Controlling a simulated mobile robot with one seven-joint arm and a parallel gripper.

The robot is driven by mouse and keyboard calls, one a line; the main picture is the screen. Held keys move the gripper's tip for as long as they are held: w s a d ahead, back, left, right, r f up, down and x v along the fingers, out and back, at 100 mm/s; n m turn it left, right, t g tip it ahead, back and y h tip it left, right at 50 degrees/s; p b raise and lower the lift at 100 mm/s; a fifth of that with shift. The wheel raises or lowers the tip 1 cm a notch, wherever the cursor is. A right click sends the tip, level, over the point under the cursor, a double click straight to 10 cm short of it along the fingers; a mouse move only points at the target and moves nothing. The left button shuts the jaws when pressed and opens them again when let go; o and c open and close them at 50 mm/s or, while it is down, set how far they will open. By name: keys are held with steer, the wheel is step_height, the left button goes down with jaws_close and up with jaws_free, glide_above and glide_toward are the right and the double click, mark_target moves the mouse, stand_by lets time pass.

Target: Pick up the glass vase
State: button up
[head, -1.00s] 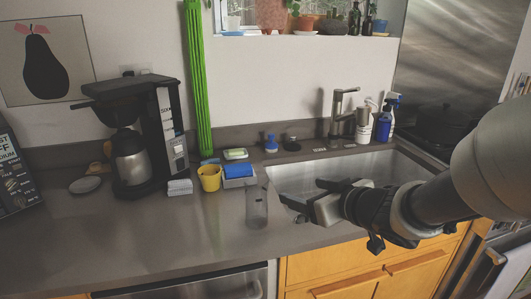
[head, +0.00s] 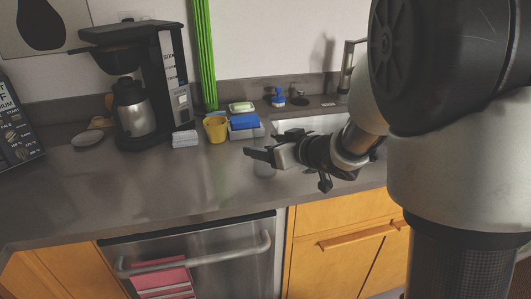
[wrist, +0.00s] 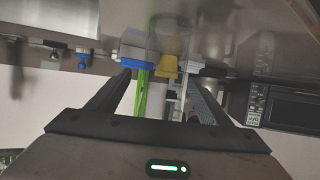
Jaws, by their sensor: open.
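The glass vase (head: 264,171) is a clear, upright cylinder on the grey counter, near its front edge and left of the sink. In the head view my gripper (head: 258,154) hides much of it. My gripper is open, its fingers pointing left at the vase's upper part; I cannot tell whether they are on either side of the glass. In the wrist view the open fingers (wrist: 160,82) frame a gap with nothing clearly gripped. A faint see-through shape shows above the gap there, hard to make out.
Behind the vase stand a yellow cup (head: 215,129) and a blue sponge (head: 243,121) on a holder. A coffee maker (head: 140,85) stands to the left. The sink (head: 310,124) lies behind my gripper. The front left counter is clear.

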steer(key=b+x, duration=0.1)
steer(key=x, duration=0.4)
steer(key=shift+s+a, duration=0.15)
steer(key=shift+s, duration=0.05)
steer(key=c, duration=1.3)
step_height(320, 180, up, 10)
steer(key=p, duration=0.4)
